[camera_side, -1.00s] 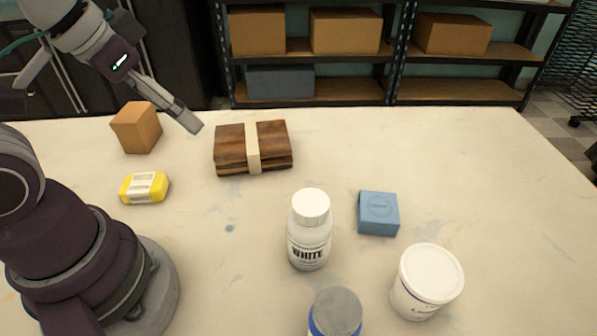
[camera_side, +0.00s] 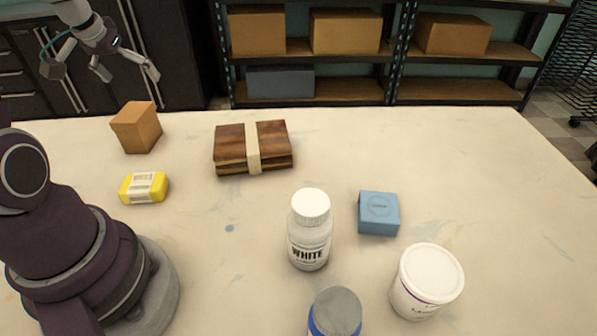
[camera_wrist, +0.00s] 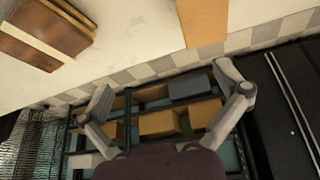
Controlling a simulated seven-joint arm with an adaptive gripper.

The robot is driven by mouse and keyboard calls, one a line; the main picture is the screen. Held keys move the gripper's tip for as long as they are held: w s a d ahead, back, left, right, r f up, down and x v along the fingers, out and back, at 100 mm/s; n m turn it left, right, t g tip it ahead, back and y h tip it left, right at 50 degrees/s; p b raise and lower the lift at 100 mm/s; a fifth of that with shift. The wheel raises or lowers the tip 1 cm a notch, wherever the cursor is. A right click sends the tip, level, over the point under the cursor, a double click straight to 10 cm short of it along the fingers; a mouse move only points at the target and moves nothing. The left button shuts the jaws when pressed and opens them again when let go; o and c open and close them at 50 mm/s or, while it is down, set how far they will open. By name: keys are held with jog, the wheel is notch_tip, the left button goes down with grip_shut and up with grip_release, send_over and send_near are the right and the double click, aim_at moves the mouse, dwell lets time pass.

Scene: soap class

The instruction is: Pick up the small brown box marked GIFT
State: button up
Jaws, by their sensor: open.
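A small brown box (camera_side: 137,127) stands on the table at the back left in the side view. No GIFT marking can be read on its visible faces. It is cut off by the top edge of the wrist view (camera_wrist: 203,22). My gripper (camera_side: 127,72) is open and empty, raised above and behind the brown box in the side view, apart from it. Its two spread fingers show in the wrist view (camera_wrist: 165,85), with the shelves and floor beyond them.
A yellow wrapped bar (camera_side: 143,188) lies in front of the brown box. A banded wooden bundle (camera_side: 236,150) lies to its right. A white bottle (camera_side: 310,232), blue box (camera_side: 378,214), white tub (camera_side: 427,283) and grey-lidded jar (camera_side: 336,312) stand farther forward. The right table side is clear.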

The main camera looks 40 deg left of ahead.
send_near(132, 111)
jog(key=shift+w+d+f+n, duration=0.15)
jog(key=shift+w+f+n, duration=0.1)
jog(key=shift+f, duration=0.3)
jog(key=shift+w+d+f+n, duration=0.15)
jog(key=shift+w+f, duration=0.1)
jog(key=shift+f, duration=0.3)
jog(key=x, duration=0.7)
jog(key=a+x, duration=0.1)
jog(key=x, duration=0.2)
jog(key=shift+s+f, duration=0.1)
jog(key=shift+s, duration=0.1)
jog(key=shift+g, duration=0.3)
jog(key=c, duration=1.3)
